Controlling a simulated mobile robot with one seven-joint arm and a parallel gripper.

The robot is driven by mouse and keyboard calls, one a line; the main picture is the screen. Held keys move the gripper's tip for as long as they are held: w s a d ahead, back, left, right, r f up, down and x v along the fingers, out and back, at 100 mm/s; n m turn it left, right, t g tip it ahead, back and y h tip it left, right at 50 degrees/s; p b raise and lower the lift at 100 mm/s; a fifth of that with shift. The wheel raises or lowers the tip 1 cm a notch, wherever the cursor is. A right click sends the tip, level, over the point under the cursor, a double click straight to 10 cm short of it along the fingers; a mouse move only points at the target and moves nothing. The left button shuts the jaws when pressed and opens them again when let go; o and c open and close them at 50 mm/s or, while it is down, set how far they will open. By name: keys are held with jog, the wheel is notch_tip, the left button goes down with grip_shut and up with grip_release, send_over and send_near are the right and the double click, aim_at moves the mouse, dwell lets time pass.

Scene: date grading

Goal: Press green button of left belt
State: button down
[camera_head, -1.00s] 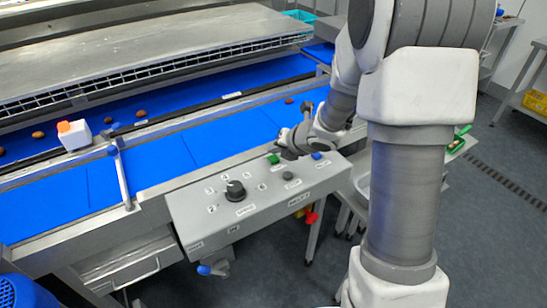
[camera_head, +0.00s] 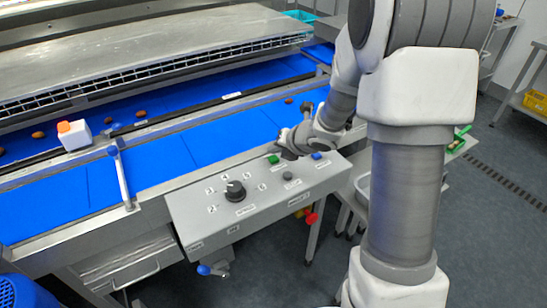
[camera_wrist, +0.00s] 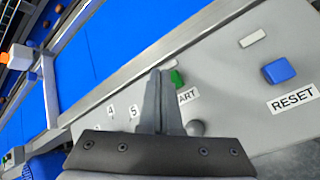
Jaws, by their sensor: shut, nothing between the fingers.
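The green button (camera_head: 273,159) sits on the upper part of the grey control panel (camera_head: 257,205) in front of the blue belt (camera_head: 160,160). In the wrist view the green button (camera_wrist: 177,79) is partly hidden behind my fingers, above a label reading "ART". My gripper (camera_wrist: 160,73) is shut and empty, its tips just left of the button in that view. In the head view my gripper (camera_head: 288,153) is over the panel's far edge, right of the button. I cannot tell whether the fingertips touch the button.
A blue button (camera_wrist: 279,70) labelled RESET is to the right. A dark button (camera_head: 288,176) and a black rotary knob (camera_head: 235,191) with numbers around it share the panel. A white block with an orange top (camera_head: 74,135) and several dates (camera_head: 38,134) are by the far belt.

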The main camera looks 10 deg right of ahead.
jog(key=shift+f, duration=0.2)
jog(key=shift+f+b, duration=0.3)
jog(key=shift+b, duration=0.25)
